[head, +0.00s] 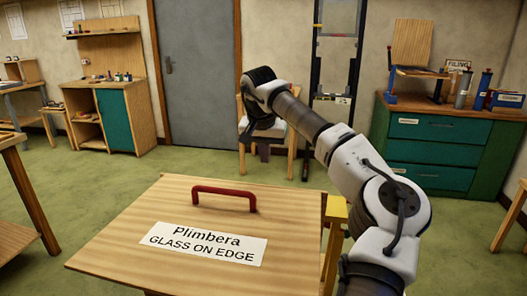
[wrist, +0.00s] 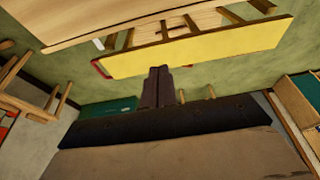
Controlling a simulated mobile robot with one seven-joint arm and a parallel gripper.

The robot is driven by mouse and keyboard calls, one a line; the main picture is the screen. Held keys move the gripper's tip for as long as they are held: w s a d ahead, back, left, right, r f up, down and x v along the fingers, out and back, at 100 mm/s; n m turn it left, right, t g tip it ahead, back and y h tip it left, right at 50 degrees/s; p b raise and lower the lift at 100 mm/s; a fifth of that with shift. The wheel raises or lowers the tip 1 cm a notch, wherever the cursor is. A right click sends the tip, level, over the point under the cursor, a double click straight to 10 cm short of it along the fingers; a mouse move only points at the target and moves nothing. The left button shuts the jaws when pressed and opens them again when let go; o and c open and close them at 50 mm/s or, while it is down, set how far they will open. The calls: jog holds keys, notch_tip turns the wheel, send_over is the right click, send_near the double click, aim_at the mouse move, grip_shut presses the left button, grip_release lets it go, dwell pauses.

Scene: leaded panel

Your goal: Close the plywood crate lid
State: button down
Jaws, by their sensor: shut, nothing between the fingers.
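The plywood lid (head: 125,240) is a broad pale panel at the front of the head view, with a red handle (head: 224,192) near its far edge and a white label reading "Plimbera GLASS ON EDGE". Part of the plywood (wrist: 110,18) shows at the top of the wrist view, beside wooden slats and a yellow strip (wrist: 200,48). I cannot tell how far the lid stands from the crate, whose body is mostly hidden. My gripper (head: 263,152) is beyond the lid's far edge, apart from the handle. Its dark fingers (wrist: 157,74) are together and empty.
A wooden chair (head: 285,155) stands behind my gripper. A green-drawered cabinet (head: 430,150) is at the right, and a teal-doored workbench (head: 120,118) at the back left. A table edge is at the left.

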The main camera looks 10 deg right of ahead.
notch_tip(320, 180, down, 6)
jog(key=s+p, duration=0.1)
jog(key=s, duration=0.1)
jog(key=shift+a+r+p, duration=0.15)
jog(key=shift+a+p, duration=0.2)
jog(key=shift+p, duration=0.05)
jog(key=shift+s, duration=0.1)
dwell(0.3)
